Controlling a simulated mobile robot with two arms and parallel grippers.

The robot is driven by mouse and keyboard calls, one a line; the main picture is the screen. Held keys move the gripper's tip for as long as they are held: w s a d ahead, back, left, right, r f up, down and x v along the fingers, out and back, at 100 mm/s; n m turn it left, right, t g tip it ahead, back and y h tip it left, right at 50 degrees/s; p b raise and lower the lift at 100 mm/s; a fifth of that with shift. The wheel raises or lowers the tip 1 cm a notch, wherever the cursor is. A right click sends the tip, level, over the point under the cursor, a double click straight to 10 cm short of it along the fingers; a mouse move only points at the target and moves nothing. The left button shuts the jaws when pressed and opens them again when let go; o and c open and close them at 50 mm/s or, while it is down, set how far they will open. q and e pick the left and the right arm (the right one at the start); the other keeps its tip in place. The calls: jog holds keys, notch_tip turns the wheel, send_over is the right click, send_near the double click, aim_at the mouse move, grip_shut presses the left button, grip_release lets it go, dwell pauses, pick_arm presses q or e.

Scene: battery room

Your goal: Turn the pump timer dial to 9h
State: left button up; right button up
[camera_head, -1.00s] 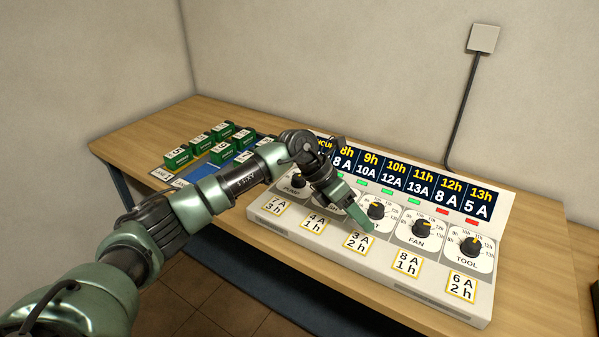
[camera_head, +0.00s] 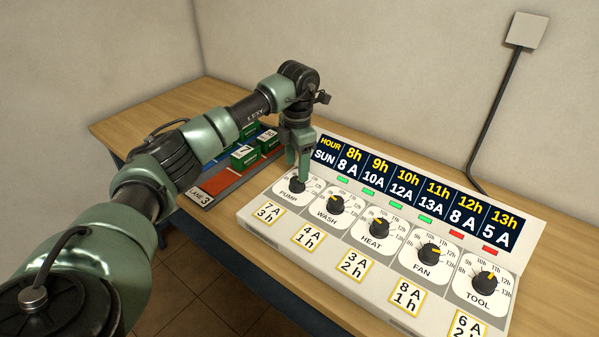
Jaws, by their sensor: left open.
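The control panel (camera_head: 275,214) stands on the wooden table with a row of black timer dials. The pump dial (camera_head: 297,186) is at the left end, above the PUMP label; my gripper hides most of its scale, so its setting cannot be read. My left gripper (camera_head: 298,172) points down directly over the pump dial, its fingers open and close around or just above the knob; I cannot tell whether they touch it. My right gripper is not in view.
The wash dial (camera_head: 335,204), heat dial (camera_head: 379,226), fan dial (camera_head: 431,252) and tool dial (camera_head: 486,281) sit to the right. An upright hour display (camera_head: 420,190) rises behind them.

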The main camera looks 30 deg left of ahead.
aim_at(297, 184)
pick_arm(q)
notch_tip(297, 184, down, 3)
jog(key=shift+r+p, duration=0.1)
jog(key=shift+p, duration=0.2)
jog(key=shift+w+f, duration=0.15)
jog(key=shift+f, duration=0.8)
jog(key=c, duration=1.2)
grip_shut()
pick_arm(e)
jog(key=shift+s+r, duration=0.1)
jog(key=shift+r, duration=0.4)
